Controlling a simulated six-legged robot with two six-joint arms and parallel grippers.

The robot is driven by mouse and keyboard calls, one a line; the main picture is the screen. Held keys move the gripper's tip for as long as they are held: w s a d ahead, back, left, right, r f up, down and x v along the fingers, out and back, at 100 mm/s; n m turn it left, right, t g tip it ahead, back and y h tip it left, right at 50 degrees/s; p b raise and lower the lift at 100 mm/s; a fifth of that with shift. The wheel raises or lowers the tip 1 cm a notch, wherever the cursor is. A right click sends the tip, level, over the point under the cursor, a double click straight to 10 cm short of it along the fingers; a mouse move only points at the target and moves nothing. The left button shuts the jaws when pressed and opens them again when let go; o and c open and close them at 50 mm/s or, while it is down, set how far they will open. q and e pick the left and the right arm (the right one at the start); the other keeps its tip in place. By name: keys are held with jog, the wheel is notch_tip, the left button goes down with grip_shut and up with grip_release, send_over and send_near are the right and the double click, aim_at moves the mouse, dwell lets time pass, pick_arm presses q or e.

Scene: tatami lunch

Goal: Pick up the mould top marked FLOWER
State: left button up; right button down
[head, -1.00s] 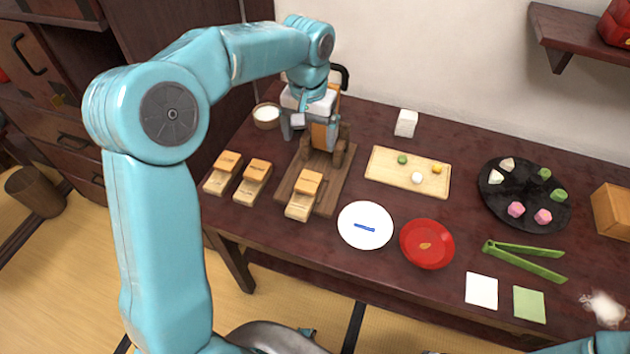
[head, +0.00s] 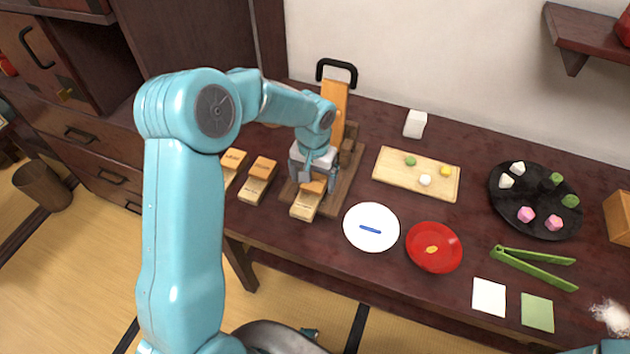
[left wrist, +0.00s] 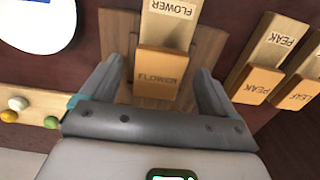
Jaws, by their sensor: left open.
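The mould top marked FLOWER (left wrist: 160,79) is an orange-brown wooden block at the end of a paler mould base (left wrist: 171,28), also marked FLOWER. My left gripper (left wrist: 159,70) is open, with one finger on each side of the top and a gap to each. In the head view my left gripper (head: 314,184) is low over the mould top, which it partly hides, and the pale base (head: 304,207) sticks out towards the front edge. My right gripper is not in view.
Moulds marked PEAK (left wrist: 256,83) and LEAF (left wrist: 298,92) lie beside it. A wooden press with an orange lever (head: 336,103) stands just behind my gripper. A white plate (head: 356,243) with a blue stick and a red dish (head: 418,261) lie to the right.

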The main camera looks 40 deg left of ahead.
pick_arm(q)
jog(key=shift+f, duration=0.3)
jog(key=shift+s, duration=0.1)
jog(key=c, duration=1.1)
jog(key=shift+r, duration=0.1)
jog(key=shift+c, duration=0.2)
